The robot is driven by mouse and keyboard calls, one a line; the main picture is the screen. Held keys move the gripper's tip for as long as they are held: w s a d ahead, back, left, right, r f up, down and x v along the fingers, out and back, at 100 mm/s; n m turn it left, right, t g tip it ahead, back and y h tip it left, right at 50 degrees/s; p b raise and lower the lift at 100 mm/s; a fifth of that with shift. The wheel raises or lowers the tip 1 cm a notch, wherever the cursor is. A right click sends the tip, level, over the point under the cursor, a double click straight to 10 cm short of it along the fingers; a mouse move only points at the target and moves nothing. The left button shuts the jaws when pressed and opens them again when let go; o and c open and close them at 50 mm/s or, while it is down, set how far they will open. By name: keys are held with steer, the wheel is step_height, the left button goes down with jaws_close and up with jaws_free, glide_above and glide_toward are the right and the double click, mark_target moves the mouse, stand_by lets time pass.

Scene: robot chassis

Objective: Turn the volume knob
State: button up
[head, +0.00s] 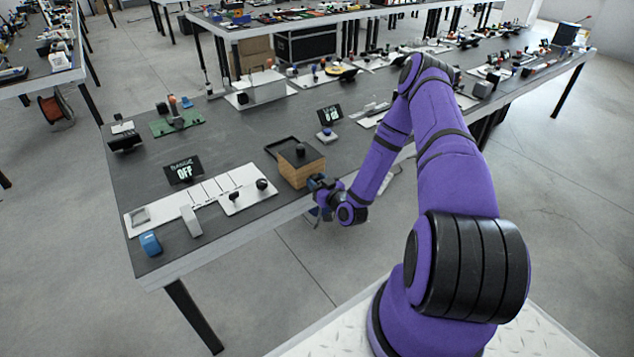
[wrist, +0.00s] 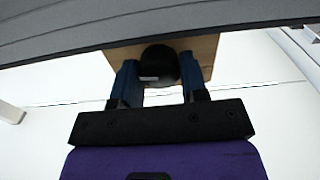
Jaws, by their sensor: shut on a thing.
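A round black knob (wrist: 158,62) with a small white mark sits on the wooden face of a box (wrist: 207,47) in the wrist view. My gripper (wrist: 159,70) has one blue finger on each side of the knob and is shut on it. In the head view the wooden box (head: 293,178) with a dark top stands at the table's front edge. My gripper (head: 317,187) is at its right front side, where the knob is hidden. Another black knob (head: 300,150) stands on top of the box.
A white panel (head: 215,198) with a slider and small knob lies left of the box, with a display (head: 184,170) reading OFF. A small display (head: 330,114) with a blue-based button (head: 326,134) stands behind the box. The grey table (head: 230,135) has clear patches between devices.

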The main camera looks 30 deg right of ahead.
steer(key=m, duration=0.4)
stand_by(0.3)
steer(key=o, duration=0.9)
steer(key=s, duration=1)
steer(key=shift+s+d, duration=0.25)
steer(key=shift+s, duration=0.15)
